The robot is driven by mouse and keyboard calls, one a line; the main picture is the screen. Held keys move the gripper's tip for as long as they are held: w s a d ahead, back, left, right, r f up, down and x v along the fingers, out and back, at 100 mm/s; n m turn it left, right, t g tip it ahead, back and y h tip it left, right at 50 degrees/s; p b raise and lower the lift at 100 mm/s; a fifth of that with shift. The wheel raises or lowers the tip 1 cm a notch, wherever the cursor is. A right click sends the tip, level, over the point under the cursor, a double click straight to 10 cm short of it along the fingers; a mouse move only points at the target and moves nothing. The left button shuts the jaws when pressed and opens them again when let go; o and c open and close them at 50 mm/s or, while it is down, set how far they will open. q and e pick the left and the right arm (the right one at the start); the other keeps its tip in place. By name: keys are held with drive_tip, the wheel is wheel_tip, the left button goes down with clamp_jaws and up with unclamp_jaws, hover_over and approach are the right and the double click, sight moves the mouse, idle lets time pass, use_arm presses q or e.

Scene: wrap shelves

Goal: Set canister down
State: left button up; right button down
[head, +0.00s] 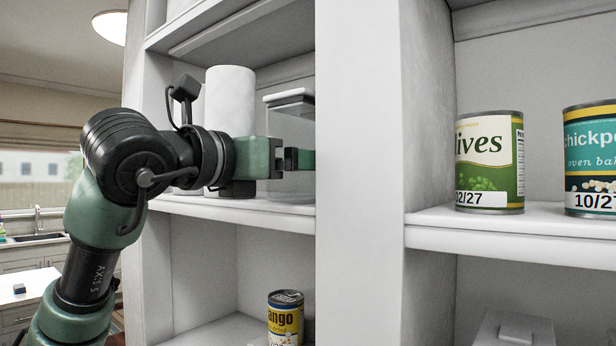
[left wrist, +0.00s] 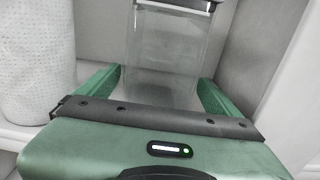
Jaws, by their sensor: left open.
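The canister (head: 290,115) is a clear, see-through container with a grey lid. It stands upright on the middle shelf (head: 240,208) of the left white unit, partly hidden by my left gripper (head: 297,158) and the unit's upright. In the left wrist view the canister (left wrist: 165,45) is between the two green fingers of my left gripper (left wrist: 160,88). The fingers are spread, with one on each side of it. Whether a finger touches it is hard to tell. My right gripper is in neither view.
A white paper roll (head: 230,90) stands left of the canister, close to my left gripper. A wide white upright (head: 360,170) is right of the canister. A yellow mango can (head: 285,318) sits below; an olives can (head: 489,165) and chickpea can (head: 590,160) stand right.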

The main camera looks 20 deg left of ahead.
use_arm(q)
drive_tip(key=b+v, duration=0.2)
drive_tip(key=v, duration=0.5)
drive_tip(key=shift+s+a, duration=0.15)
drive_tip(key=shift+s, duration=0.1)
